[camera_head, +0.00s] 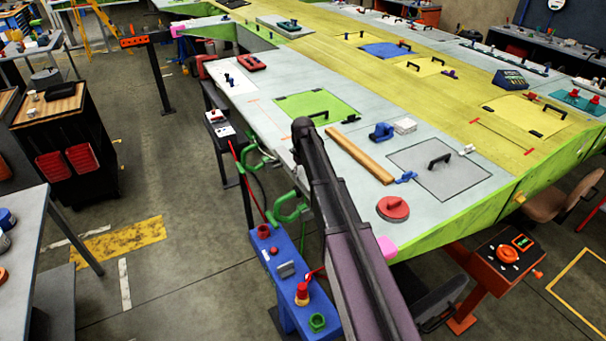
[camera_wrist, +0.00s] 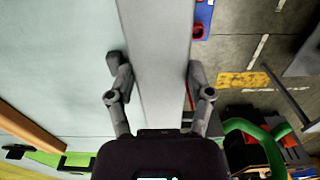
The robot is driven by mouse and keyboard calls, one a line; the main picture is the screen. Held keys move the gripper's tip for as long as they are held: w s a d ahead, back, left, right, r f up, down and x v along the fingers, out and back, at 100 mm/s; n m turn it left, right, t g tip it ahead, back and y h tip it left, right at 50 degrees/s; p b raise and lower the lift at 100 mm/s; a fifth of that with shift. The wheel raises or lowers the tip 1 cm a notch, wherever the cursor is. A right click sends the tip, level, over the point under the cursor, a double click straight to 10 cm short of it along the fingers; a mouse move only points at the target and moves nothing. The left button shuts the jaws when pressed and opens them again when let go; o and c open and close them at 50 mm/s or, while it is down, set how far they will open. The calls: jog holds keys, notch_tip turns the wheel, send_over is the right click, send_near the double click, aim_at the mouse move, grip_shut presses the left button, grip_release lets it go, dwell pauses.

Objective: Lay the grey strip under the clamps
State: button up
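The grey strip (camera_wrist: 158,60) runs lengthwise through the wrist view, from the top edge down to my gripper's palm. My gripper (camera_wrist: 157,72) has a finger at each long side of it, and both fingertips appear to press on its edges. The strip lies along the edge between the pale wing surface and the floor; I cannot tell if it touches the wing. In the head view my arm hides the strip and my gripper. Two green clamps (camera_head: 250,156) and (camera_head: 290,209) stand at the wing's near edge. A green clamp (camera_wrist: 257,132) shows at the lower right in the wrist view.
The wing top (camera_head: 330,185) holds a wooden bar (camera_head: 359,155), a blue clamp-like tool (camera_head: 382,131), a red disc (camera_head: 393,208) and a square panel with a handle (camera_head: 440,172). A blue stand (camera_head: 283,270) with small items is below the near edge.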

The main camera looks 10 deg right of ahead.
aim_at(303, 174)
jog(key=shift+o, duration=0.9)
jog(key=shift+d, duration=0.15)
jog(key=shift+r, duration=0.15)
notch_tip(303, 174, up, 13)
jog(key=p, duration=1.3)
jog(key=s+m, duration=0.3)
jog(key=s, duration=2.6)
jog(key=shift+m, duration=0.3)
jog(key=shift+w, duration=0.1)
